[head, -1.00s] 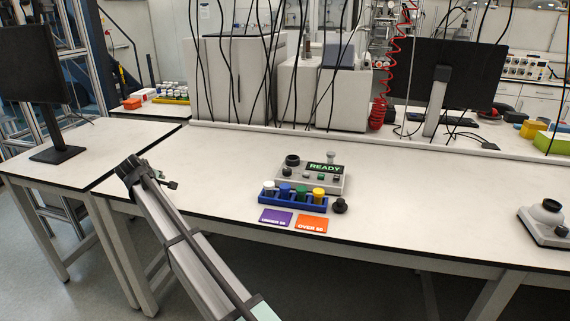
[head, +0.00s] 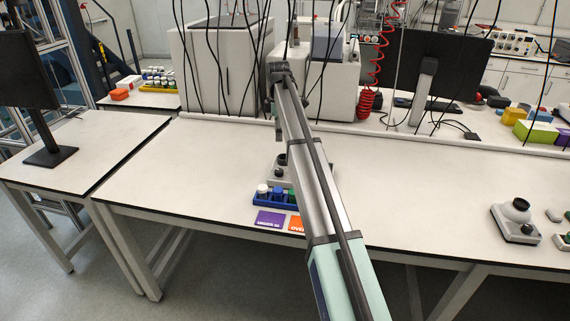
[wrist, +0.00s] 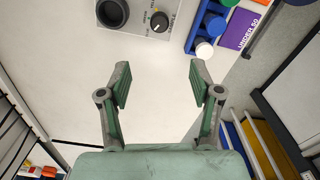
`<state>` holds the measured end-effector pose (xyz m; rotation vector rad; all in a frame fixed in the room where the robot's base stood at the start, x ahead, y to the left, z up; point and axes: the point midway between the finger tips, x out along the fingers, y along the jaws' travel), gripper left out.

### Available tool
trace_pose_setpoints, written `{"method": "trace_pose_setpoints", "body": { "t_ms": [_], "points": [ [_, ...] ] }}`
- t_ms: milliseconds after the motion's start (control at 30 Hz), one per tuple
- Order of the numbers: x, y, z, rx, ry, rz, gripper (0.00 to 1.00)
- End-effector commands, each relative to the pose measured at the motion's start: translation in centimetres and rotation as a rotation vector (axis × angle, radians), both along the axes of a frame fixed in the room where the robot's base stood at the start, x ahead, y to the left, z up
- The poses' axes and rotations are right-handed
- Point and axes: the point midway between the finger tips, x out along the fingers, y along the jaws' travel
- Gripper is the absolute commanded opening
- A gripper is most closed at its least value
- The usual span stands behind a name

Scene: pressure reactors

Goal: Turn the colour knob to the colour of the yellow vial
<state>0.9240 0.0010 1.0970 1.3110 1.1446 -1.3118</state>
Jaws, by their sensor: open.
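A grey control box (wrist: 133,20) shows at the top of the wrist view. It bears a small black knob (wrist: 159,22) with a white mark and coloured labels around it, and a large black round part (wrist: 112,12). The labels are too small to read surely. My gripper (wrist: 160,85) is open and empty, apart from the box and below it in the wrist view. A blue rack (head: 258,204) holds vials with white (head: 262,189), blue (head: 277,192) and green (head: 291,195) caps. The yellow vial is not visible now; my arm covers that end of the rack in the head view.
A purple card (head: 269,218) and a partly covered orange card (head: 296,224) lie before the rack. A second grey device (head: 516,222) stands at the right. Large white instruments (head: 215,70) and hanging cables line the back. The table left of the rack is clear.

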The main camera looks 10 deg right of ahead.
Motion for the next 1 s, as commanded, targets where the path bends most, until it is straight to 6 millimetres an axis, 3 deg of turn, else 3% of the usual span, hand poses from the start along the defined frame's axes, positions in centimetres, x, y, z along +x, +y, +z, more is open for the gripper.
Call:
{"method": "trace_pose_setpoints", "body": {
  "t_ms": [267,800,1000],
  "points": [
    [-0.1,0.1,-4.0,-0.002,0.000,-0.001,0.64],
    [-0.1,0.1,-14.2,-0.002,-0.001,-0.002,0.64],
    [0.0,0.1,-16.3,-0.002,-0.002,-0.003,0.64]
  ]
}}
